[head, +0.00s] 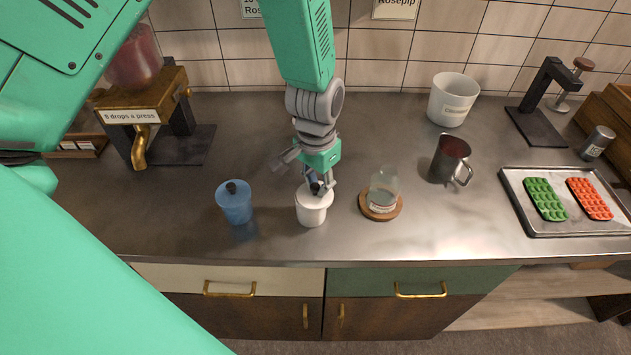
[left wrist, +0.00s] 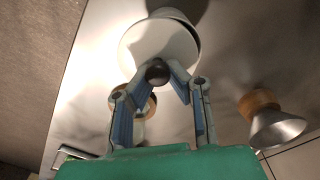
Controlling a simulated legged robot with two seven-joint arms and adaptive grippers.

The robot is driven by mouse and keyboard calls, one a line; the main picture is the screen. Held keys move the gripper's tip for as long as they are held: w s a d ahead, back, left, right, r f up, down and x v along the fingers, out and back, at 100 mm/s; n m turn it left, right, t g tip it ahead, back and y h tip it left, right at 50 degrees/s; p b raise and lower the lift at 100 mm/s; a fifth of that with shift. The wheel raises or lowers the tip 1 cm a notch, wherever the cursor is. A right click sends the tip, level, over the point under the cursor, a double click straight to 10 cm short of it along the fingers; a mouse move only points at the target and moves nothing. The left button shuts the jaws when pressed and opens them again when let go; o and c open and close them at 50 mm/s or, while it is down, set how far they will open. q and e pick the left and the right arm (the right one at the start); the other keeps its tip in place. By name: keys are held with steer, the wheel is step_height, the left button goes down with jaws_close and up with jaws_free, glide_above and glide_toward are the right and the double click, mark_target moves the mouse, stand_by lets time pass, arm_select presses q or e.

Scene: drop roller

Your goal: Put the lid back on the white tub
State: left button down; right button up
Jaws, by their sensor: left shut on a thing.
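The white tub (head: 311,211) stands upright near the front of the steel counter. My left gripper (head: 317,187) is directly above it, pointing down. Its fingers are shut on the dark round knob (left wrist: 157,73) of the white lid (left wrist: 150,45). In the left wrist view the pale lid covers most of the tub, whose side shows past the lid's far edge. The lid looks a little offset from the tub; I cannot tell whether it touches the rim. My right gripper is not in view.
A blue tub (head: 235,205) with a dark knob stands close on the left. A glass jar (head: 383,188) on a wooden coaster (head: 393,213) stands close on the right. Farther right are a dark metal mug (head: 449,160) and a tray (head: 515,203). The counter's front edge is near.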

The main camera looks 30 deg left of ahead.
arm_select(q)
steer(key=shift+d+r, duration=0.1)
steer(key=shift+d, duration=0.4)
steer(key=shift+a+f, duration=0.25)
steer(key=shift+a, duration=0.85)
steer(key=shift+d, duration=0.15)
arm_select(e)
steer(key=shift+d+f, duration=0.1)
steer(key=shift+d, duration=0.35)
arm_select(q)
steer(key=shift+w, duration=0.1)
steer(key=shift+a+f, duration=0.1)
steer(key=shift+a, duration=0.4)
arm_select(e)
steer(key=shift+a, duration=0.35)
arm_select(q)
steer(key=c, duration=1.5)
jaws_free()
steer(key=shift+d, duration=0.2)
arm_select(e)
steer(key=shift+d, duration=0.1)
arm_select(q)
steer(key=o, duration=0.5)
steer(key=shift+d, duration=0.15)
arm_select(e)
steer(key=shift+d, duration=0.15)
